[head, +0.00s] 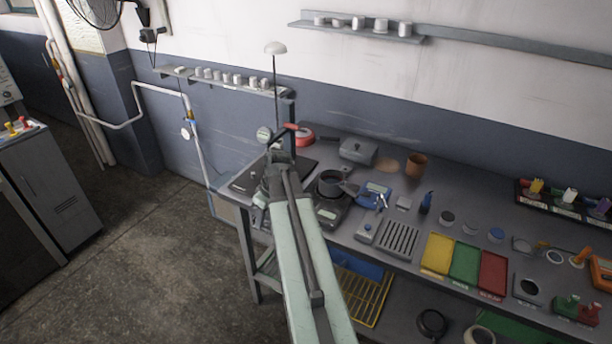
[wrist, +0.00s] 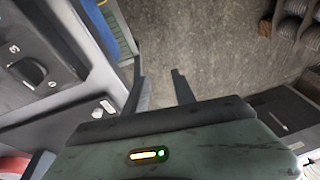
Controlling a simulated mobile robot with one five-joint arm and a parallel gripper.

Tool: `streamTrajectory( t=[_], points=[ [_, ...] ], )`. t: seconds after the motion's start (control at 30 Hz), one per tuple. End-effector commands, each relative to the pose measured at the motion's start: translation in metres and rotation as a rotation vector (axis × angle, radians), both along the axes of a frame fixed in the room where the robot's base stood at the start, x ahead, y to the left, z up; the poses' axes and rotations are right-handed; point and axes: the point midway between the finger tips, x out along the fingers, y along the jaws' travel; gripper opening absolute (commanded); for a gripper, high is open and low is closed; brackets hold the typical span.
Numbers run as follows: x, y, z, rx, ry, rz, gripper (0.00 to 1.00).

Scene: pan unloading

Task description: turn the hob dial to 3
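The hob dial (wrist: 34,70) is a dark round knob on a dark panel at the left of the wrist view. A white 3 is printed beside it, and I cannot tell which mark the knob points to. My gripper (wrist: 160,90) is open and empty in the wrist view, its two dark fingers apart over the floor. The dial is left of the fingers, not between them. In the head view the dark hob (head: 329,214) with a dark pan (head: 333,184) on it is just right of my arm. The dial cannot be made out there.
The grey bench (head: 350,238) holds a blue device (head: 375,194), a slotted rack (head: 398,239) and coloured trays (head: 464,262) to the right. A lidded grey box (head: 358,151) stands behind the pan. Open floor (head: 150,255) lies left of the bench.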

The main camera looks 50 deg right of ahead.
Motion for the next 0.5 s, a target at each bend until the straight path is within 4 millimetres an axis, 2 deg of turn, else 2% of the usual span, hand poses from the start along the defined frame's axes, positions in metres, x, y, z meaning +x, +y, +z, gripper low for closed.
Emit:
streamTrajectory(
  t=[0.03, 0.1, 0.2, 0.33, 0.5],
  points=[
    [-0.012, -0.048, 0.04, -0.005, -0.038, -0.002, 0.32],
    [-0.03, -0.095, 0.059, -0.02, -0.088, 0.018, 0.32],
    [-0.054, -0.142, 0.077, -0.045, -0.138, 0.04, 0.32],
    [-0.069, -0.169, 0.084, -0.063, -0.168, 0.057, 0.32],
    [-0.07, -0.17, 0.08, -0.067, -0.172, 0.063, 0.32]
  ],
)
